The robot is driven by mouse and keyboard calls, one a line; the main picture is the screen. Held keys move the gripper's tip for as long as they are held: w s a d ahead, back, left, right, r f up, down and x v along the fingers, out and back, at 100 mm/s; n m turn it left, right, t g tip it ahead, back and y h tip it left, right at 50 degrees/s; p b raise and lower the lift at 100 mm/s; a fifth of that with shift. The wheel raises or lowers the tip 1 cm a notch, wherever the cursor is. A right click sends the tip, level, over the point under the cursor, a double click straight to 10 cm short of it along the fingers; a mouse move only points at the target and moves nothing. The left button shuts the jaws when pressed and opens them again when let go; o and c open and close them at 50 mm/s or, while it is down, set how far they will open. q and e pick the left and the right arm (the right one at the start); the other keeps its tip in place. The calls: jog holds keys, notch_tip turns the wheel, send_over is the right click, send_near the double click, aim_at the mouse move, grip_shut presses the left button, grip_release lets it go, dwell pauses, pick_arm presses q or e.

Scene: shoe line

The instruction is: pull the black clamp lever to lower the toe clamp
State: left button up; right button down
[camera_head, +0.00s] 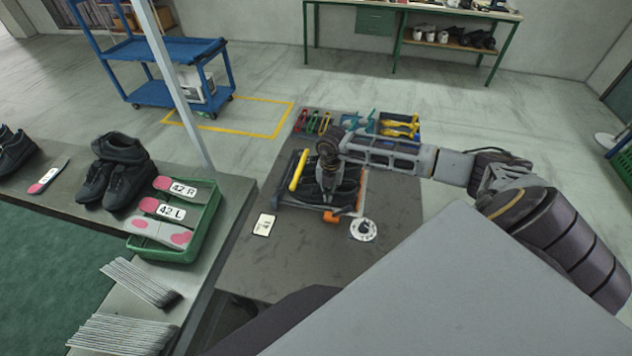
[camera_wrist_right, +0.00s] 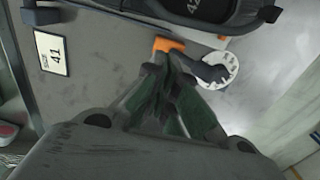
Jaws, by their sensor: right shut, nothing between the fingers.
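A black shoe (camera_head: 345,188) sits in the fixture on the grey bench, partly hidden under my right wrist. An orange clamp part (camera_head: 331,216) is at the fixture's near edge; it also shows in the right wrist view (camera_wrist_right: 168,45). My right gripper (camera_wrist_right: 170,62) is shut and empty, its fingertips at or just over the orange part; I cannot tell whether they touch. A dark piece (camera_wrist_right: 208,70), possibly the black clamp lever, shows just right of the fingertips. In the head view the lever cannot be made out. My left gripper is out of view.
A white dial-like disc (camera_head: 363,230) and a card marked 41 (camera_head: 264,225) lie on the bench near the fixture. A green tray (camera_head: 190,243) with insoles is further left. The bench's near part is clear.

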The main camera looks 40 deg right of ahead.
jog(key=shift+r+p, duration=0.7)
jog(key=shift+r, duration=0.75)
